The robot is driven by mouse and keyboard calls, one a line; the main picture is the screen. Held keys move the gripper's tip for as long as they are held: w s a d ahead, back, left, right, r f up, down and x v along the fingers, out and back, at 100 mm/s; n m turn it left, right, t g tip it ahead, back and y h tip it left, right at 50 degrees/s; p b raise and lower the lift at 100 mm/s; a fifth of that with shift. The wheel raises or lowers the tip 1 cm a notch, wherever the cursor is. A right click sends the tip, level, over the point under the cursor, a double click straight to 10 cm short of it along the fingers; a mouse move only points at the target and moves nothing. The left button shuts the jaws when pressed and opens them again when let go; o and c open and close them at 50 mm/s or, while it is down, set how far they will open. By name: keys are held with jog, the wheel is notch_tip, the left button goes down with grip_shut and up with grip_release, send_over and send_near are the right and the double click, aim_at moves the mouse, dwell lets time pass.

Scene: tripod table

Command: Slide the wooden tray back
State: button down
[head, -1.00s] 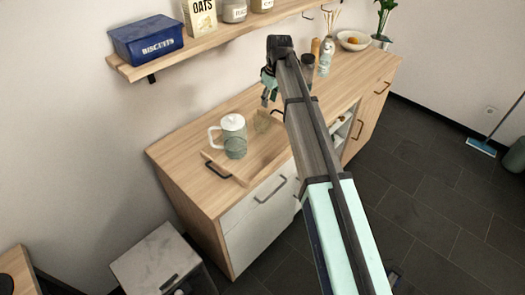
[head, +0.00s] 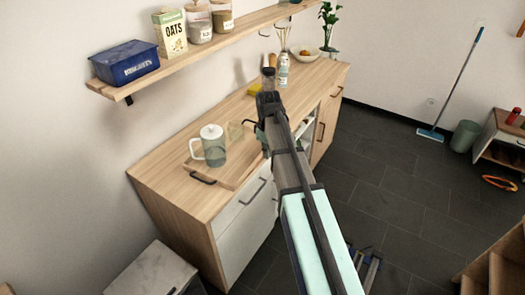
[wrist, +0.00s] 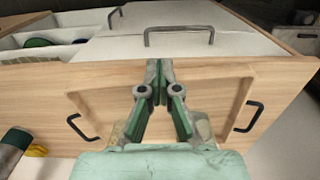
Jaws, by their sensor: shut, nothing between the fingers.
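The wooden tray (head: 230,176) lies on the wooden counter near its front edge, with a dark handle (head: 203,181) at its left end. In the wrist view the tray (wrist: 200,92) has a dark handle at each end. In the head view my arm mostly hides the gripper.
A shelf (head: 180,55) with a blue biscuit tin (head: 125,64) and jars hangs above the counter (head: 160,165). Bottles (head: 283,70) and a bowl (head: 307,53) stand at the counter's far end. An open drawer (wrist: 55,35) shows at upper left in the wrist view.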

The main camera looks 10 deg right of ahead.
aim_at(233, 155)
jog(key=f+p, duration=0.1)
jog(key=f, duration=0.1)
jog(key=w+a+f+p, duration=0.1)
jog(key=f, duration=0.1)
jog(key=w+a+f+p, duration=0.1)
jog(key=f, duration=0.2)
jog(key=shift+w+a, duration=0.1)
jog(key=shift+w, duration=0.05)
jog(key=shift+w+a, duration=0.3)
jog(key=shift+a, duration=0.05)
jog(key=w+a, duration=0.4)
jog(key=w+a+b, duration=0.1)
jog(key=w+a, duration=0.3)
jog(key=shift+w+f, duration=0.1)
jog(key=shift+w, duration=0.3)
jog(key=shift+w+a, duration=0.25)
jog(key=shift+a, duration=0.2)
